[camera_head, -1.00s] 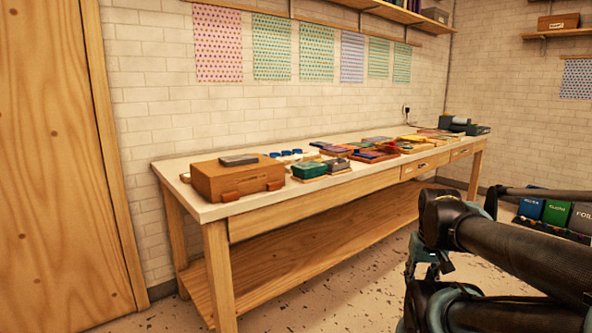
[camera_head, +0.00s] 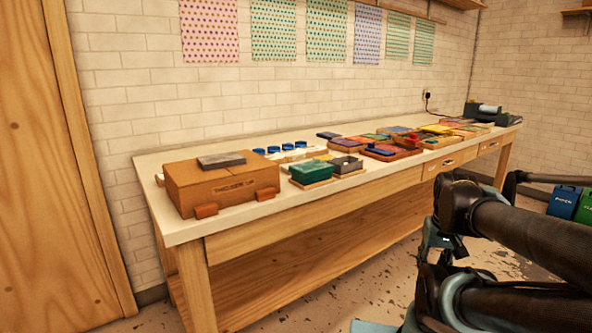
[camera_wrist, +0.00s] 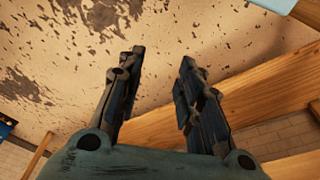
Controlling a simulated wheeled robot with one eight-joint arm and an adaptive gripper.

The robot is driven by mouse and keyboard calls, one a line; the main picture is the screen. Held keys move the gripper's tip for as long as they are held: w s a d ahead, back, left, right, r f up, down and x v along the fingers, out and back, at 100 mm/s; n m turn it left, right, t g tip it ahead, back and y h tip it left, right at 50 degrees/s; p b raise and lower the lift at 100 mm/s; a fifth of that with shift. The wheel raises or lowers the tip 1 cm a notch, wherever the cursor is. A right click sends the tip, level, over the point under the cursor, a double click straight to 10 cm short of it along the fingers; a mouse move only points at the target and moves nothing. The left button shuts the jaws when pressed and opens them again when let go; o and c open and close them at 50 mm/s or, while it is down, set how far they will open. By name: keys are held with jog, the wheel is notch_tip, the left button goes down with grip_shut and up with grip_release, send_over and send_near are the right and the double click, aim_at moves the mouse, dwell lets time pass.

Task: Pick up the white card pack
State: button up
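I cannot pick out a white card pack for certain in the head view; the small items on the workbench (camera_head: 290,208) are too small to tell apart. My gripper (camera_wrist: 158,62) shows in the wrist view with its two dark fingers apart and nothing between them. Beyond the fingers is speckled floor, with wooden beams at the right. In the head view my folded arm fills the lower right, in front of the bench and apart from its top.
A brown cardboard box (camera_head: 205,184) with a grey block (camera_head: 221,160) on top stands at the bench's near left end. A green block (camera_head: 312,171), blue-lidded jars (camera_head: 287,147) and colourful trays (camera_head: 390,152) lie along it. Floor before the bench is clear at left.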

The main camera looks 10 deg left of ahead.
jog(key=shift+o, duration=0.3)
jog(key=o, duration=0.4)
jog(key=shift+s+r, duration=0.15)
jog(key=shift+r, duration=0.05)
jog(key=o, duration=1.1)
jog(key=shift+n, duration=0.7)
jog(key=w+r, duration=0.1)
jog(key=w+a+r, duration=0.1)
jog(key=r, duration=0.1)
jog(key=w+a+r, duration=0.1)
jog(key=w+r, duration=0.1)
jog(key=shift+a, duration=0.2)
notch_tip(320, 180, up, 25)
jog(key=n+t+y, duration=0.2)
jog(key=n+y, duration=0.3)
jog(key=n, duration=0.3)
send_over(295, 163)
jog(key=s+d, duration=0.7)
jog(key=s, duration=0.1)
jog(key=x, duration=1.7)
jog(key=shift+s+d+f, duration=0.25)
jog(key=shift+d, duration=0.1)
